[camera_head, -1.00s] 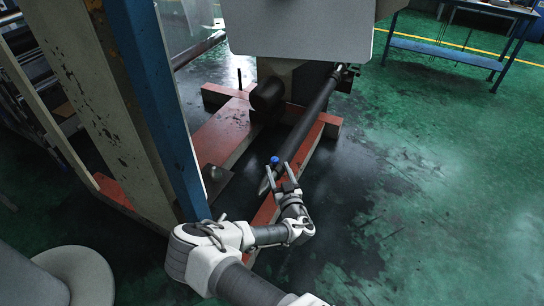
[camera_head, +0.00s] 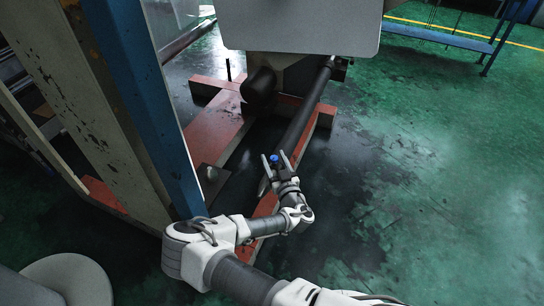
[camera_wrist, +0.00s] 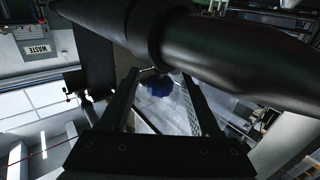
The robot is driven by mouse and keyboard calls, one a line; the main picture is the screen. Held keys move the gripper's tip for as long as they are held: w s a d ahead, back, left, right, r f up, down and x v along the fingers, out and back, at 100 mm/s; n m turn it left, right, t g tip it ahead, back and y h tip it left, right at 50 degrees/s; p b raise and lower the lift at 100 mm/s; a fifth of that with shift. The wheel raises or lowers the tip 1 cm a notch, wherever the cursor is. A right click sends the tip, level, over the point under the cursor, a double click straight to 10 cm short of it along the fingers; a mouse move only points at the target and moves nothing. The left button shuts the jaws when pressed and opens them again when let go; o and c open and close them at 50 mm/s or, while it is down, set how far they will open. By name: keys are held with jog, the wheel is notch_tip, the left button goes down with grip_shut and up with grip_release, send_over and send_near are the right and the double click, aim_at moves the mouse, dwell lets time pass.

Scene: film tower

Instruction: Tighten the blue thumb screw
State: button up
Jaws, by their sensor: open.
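The blue thumb screw (camera_head: 274,158) is a small blue knob by the lower end of a long dark tube (camera_head: 304,112). My gripper (camera_head: 275,158) is open in the head view, with its two fingers on either side of the screw. In the wrist view the screw (camera_wrist: 158,86) shows as a dark blue knob between the two open fingers (camera_wrist: 160,88), below the tube (camera_wrist: 195,42). I cannot tell whether a finger touches it.
A blue and beige upright post (camera_head: 150,110) stands left of my arm. Red floor beams (camera_head: 212,140) lie under the machine, and a grey panel (camera_head: 300,25) hangs above. The green floor (camera_head: 430,190) to the right is clear.

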dwell(0.3)
grip_shut()
jog(key=shift+m+h, duration=0.3)
jog(key=shift+h, duration=0.2)
jog(key=m+h+b, duration=0.1)
jog(key=m+h, duration=0.1)
jog(key=h, duration=0.1)
jog(key=m+t+h+b, duration=0.1)
jog(key=m+h+b, duration=0.1)
jog(key=h, duration=0.2)
jog(key=shift+a+f+m, duration=0.1)
jog(key=shift+m, duration=0.2)
jog(key=m+h, duration=0.1)
jog(key=h, duration=0.1)
jog(key=m+g+h, duration=0.1)
jog(key=m+h, duration=0.1)
jog(key=h, duration=0.1)
jog(key=shift+w+m+g+h, duration=0.1)
jog(key=shift+m+g+h, duration=1.6)
jog(key=shift+m+h, duration=0.4)
jog(key=shift+h, duration=0.6)
grip_release()
